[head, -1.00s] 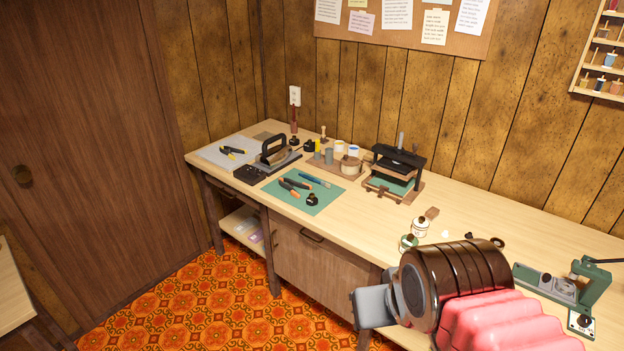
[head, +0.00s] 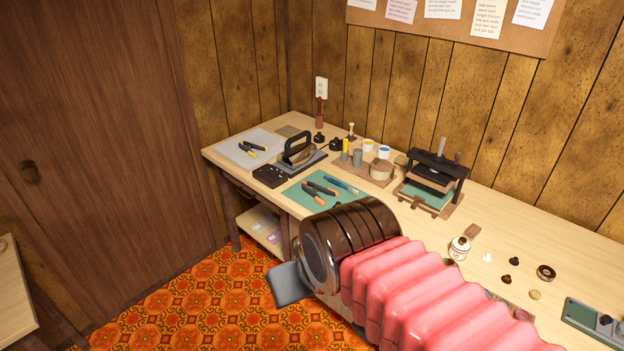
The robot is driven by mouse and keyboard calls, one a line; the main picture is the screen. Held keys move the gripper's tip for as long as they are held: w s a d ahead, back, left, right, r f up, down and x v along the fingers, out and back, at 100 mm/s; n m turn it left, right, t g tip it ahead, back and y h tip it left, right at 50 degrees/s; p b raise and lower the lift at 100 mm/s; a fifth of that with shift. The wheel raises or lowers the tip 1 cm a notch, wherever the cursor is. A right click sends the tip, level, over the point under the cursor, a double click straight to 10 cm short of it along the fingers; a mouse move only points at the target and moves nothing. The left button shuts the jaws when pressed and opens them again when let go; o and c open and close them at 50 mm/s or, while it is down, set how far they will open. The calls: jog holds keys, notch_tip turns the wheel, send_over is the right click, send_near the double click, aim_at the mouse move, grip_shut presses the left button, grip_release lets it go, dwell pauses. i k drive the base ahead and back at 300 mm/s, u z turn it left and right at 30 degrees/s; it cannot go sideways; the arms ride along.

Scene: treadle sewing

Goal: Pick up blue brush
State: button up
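A slim blue tool that looks like the blue brush (head: 341,186) lies on the green mat (head: 298,193) on the workbench, beside dark pliers-like tools with orange ends (head: 318,190). My arm, with a dark ribbed wrist and pink bellows, reaches in from the lower right. My gripper (head: 288,285) shows as a grey piece at the wrist's left end, in front of the bench and apart from the brush. Its fingertips cannot be made out. The wrist hides the mat's near right part.
A black-handled iron-like tool (head: 298,148) and a small black tray (head: 271,175) stand left of the mat. A caddy of pots (head: 364,168) and a black press (head: 433,182) stand behind and right. Bottles and small parts lie farther right.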

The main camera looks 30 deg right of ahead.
aim_at(355, 192)
jog(key=u, duration=0.15)
jog(key=i, duration=1.55)
jog(key=z, duration=0.35)
